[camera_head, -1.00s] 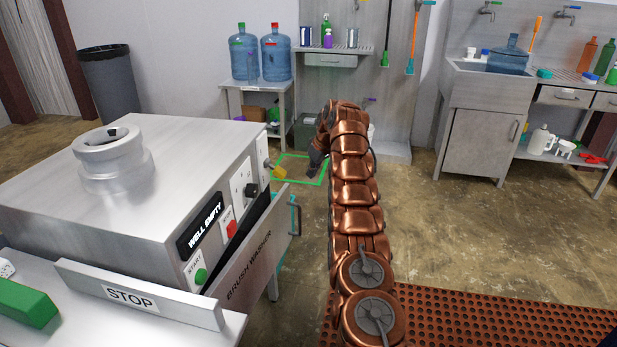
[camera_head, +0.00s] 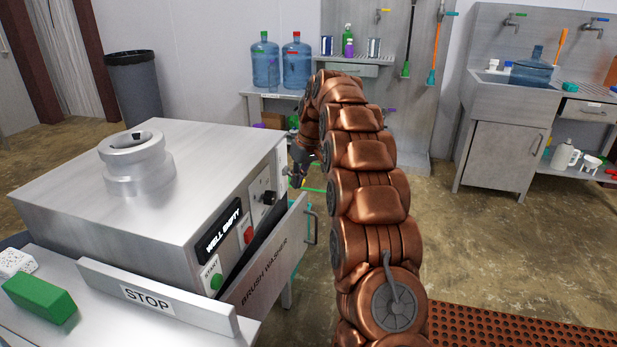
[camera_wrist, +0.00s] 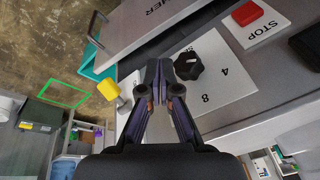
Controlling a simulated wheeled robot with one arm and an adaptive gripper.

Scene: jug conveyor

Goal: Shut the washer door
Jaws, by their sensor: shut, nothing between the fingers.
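The washer door (camera_head: 262,272), a metal panel lettered BRUSH WASHER, hangs tilted open at the front of the washer (camera_head: 215,152), with a dark gap behind its top edge. Its bar handle (camera_head: 311,228) is at the far end. In the wrist view the door (camera_wrist: 150,28) is at the top, with its handle (camera_wrist: 97,25) on the left. My gripper (camera_head: 296,178) is shut and empty at the far end of the washer's front. In the wrist view my gripper (camera_wrist: 158,66) points toward the door, beside the black dial knob (camera_wrist: 187,66); contact cannot be told.
A yellow knob (camera_wrist: 107,89) sits just left of my fingers. The front panel carries a red stop button (camera_head: 248,234) and a green start button (camera_head: 216,281). A STOP plate (camera_head: 150,298) stands in front of the washer. The floor to the right is open, with a perforated mat (camera_head: 500,332).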

